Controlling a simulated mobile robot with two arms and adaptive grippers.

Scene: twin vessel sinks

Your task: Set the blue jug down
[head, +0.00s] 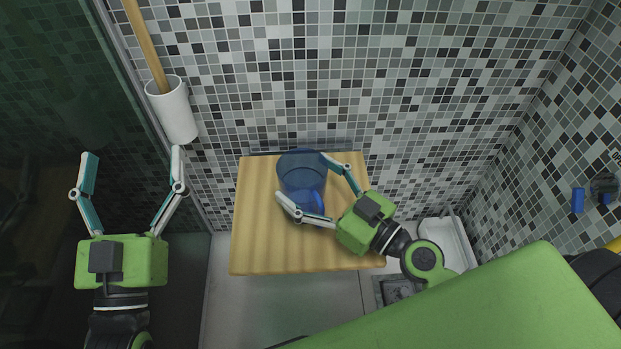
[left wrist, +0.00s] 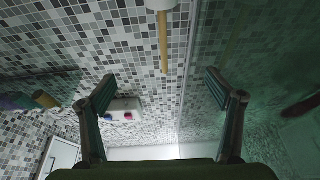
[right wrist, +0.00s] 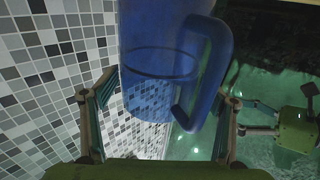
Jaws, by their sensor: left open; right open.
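The translucent blue jug (head: 300,167) stands on the wooden board (head: 262,250), close to its back edge by the tiled wall. My right gripper (head: 303,177) is open, with one finger on each side of the jug. In the right wrist view the jug (right wrist: 160,75) fills the space between the fingers, with its handle toward the right finger; I cannot tell whether either finger touches it. My left gripper (head: 134,153) is open and empty, away to the left of the board. It also shows open in the left wrist view (left wrist: 160,77).
A white cup (head: 173,112) with a wooden stick (head: 148,45) in it is at the wall, above my left gripper. A white tray (head: 450,240) lies right of the board. A small blue item (head: 578,200) is at the right wall. The board's front part is bare.

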